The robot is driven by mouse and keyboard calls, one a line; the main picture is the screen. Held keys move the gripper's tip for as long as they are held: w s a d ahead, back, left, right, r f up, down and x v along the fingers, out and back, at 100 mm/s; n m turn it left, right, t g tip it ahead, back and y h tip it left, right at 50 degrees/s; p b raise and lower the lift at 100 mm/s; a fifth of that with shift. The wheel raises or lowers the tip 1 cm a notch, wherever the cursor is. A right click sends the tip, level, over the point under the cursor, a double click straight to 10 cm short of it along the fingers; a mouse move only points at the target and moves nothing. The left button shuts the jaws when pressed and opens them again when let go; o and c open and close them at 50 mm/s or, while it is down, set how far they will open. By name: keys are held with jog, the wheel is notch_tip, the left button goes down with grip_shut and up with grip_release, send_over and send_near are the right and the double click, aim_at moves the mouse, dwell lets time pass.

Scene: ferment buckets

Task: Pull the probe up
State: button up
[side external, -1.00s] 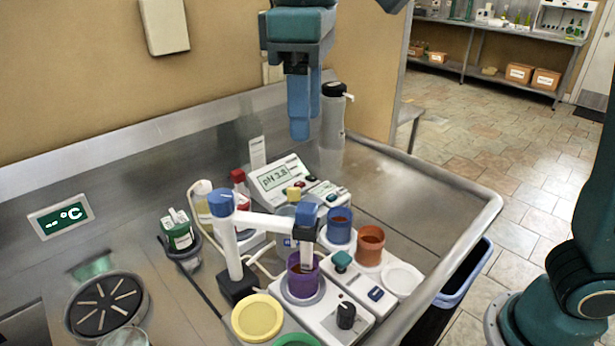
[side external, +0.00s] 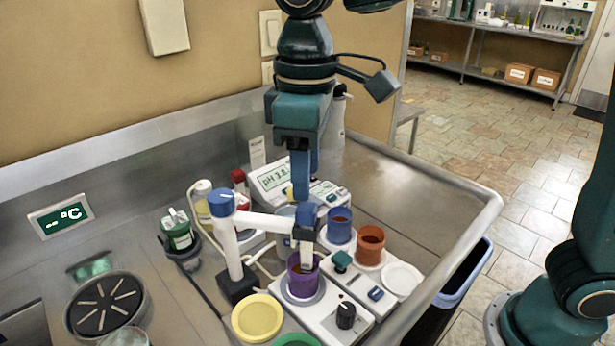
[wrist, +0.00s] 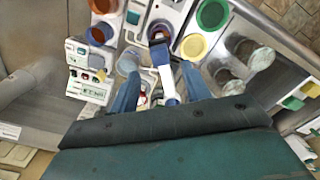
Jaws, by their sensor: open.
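The probe (side external: 307,222) has a dark blue head and a pale lower part. It hangs upright from a white arm on a stand with a blue knob (side external: 221,202). Its lower end reaches into the purple bucket (side external: 303,284), where the tip is hidden. My gripper (side external: 303,194) points down at the probe head, with its fingertips at or just above the head's top; contact cannot be told. In the wrist view, my gripper (wrist: 161,70) is open and empty, its blue fingers spread to either side of the white arm and the probe head (wrist: 160,52).
A blue bucket (side external: 340,225) and an orange bucket (side external: 370,246) stand to the right. A yellow lid (side external: 257,318) lies in front. A pH meter (side external: 272,180) stands behind, and a green-labelled bottle (side external: 178,232) to the left.

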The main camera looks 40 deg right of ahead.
aim_at(307, 207)
jog(key=shift+f, duration=2.85)
jog(key=shift+r, duration=0.1)
grip_shut()
